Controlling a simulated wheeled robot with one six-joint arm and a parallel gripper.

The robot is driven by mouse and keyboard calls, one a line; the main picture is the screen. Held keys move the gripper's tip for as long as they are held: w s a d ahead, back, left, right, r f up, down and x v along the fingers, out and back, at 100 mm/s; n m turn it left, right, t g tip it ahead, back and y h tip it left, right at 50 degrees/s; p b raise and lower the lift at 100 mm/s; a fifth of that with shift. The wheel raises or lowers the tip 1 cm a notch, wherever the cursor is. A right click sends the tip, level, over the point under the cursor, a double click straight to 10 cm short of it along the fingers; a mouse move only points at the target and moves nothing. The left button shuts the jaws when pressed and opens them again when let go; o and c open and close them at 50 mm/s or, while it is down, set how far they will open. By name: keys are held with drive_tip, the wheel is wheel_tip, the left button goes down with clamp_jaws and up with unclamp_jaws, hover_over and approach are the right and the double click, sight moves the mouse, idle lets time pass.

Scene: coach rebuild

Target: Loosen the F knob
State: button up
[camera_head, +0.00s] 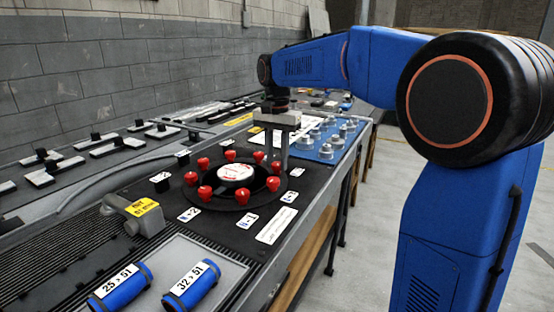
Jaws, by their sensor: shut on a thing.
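A dark round fixture (212,190) on the bench carries a ring of several red knobs, including one at the front (242,197) and one at the left (190,178). A white disc with red marks (236,173) sits at its centre. My gripper (277,165) reaches straight down at the far right of the ring, with its two grey fingers around a red knob (276,168). The fingers are shut on that knob. Small white label plates surround the ring; I cannot read a letter F on any of them.
Two blue cylinders (192,286) marked 25 > 51 and 32 > 51 lie in a front tray. A grey block with a yellow label (142,212) stands left of the ring. A blue plate with several metal pegs (325,146) lies beyond my gripper. Open floor lies right of the bench.

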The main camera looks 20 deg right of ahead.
drive_tip(key=n, duration=0.8)
drive_tip(key=shift+n, duration=0.4)
drive_tip(key=n, duration=0.4)
drive_tip(key=shift+n, duration=2.3)
drive_tip(key=o, duration=1.1)
drive_tip(key=shift+c, duration=0.2)
